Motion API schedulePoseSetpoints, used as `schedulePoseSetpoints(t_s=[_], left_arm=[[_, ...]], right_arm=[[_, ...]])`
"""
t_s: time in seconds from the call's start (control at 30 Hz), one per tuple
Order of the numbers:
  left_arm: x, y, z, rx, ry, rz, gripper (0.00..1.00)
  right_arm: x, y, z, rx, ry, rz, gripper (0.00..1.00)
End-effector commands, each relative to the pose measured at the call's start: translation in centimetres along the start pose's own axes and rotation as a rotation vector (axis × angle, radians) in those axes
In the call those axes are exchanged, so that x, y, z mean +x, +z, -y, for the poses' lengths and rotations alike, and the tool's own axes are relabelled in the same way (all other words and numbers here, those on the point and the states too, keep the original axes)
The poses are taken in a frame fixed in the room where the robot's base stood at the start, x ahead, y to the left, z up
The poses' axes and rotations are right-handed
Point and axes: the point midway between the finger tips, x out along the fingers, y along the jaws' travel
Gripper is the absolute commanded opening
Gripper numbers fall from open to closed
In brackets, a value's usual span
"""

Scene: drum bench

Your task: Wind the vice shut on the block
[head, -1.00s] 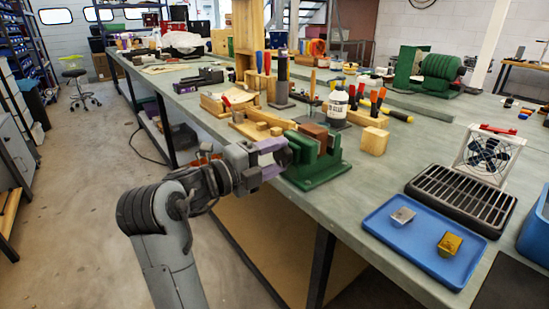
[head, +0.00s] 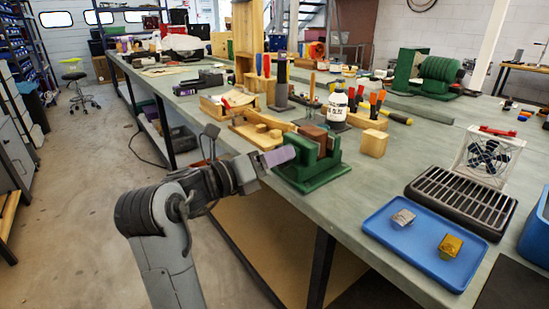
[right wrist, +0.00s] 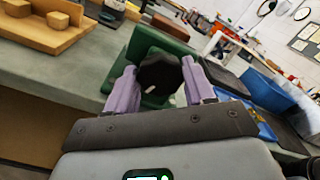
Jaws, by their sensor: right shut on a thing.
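The green vice (head: 318,176) stands at the near edge of the bench. The reddish-brown block (head: 313,132) sits between its jaws; the head view does not show clearly whether both jaws touch it. My right gripper (head: 284,156) is at the vice's front, on the bench edge side. In the right wrist view, its two purple fingers (right wrist: 161,86) are on either side of the dark round knob (right wrist: 160,72) of the vice and shut on it. The block also shows beyond the vice's green jaw (right wrist: 140,48). My left gripper is not in view.
A wooden block (head: 373,143) stands right of the vice, and a wooden fixture (head: 262,132) lies behind it. A white bottle (head: 337,104) stands farther back. A blue tray (head: 384,228) with two small parts lies at the right. Open floor is left of the bench.

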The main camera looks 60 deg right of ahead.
Motion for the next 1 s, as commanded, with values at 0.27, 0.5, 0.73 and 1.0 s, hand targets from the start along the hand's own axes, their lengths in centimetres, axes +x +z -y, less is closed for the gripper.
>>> schedulePoseSetpoints(t_s=[0.27, 0.5, 0.73, 1.0], left_arm=[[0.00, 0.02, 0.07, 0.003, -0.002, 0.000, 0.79], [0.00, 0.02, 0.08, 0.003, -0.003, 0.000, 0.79], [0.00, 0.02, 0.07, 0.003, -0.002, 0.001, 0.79], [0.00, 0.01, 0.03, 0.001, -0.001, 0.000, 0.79]], right_arm=[[-0.07, 0.05, 0.07, 0.132, 0.000, 0.002, 0.23], [-0.08, 0.06, 0.08, 0.173, 0.000, 0.003, 0.23], [-0.08, 0.07, 0.08, 0.177, 0.001, 0.003, 0.23], [-0.08, 0.06, 0.08, 0.176, 0.001, 0.003, 0.70]])
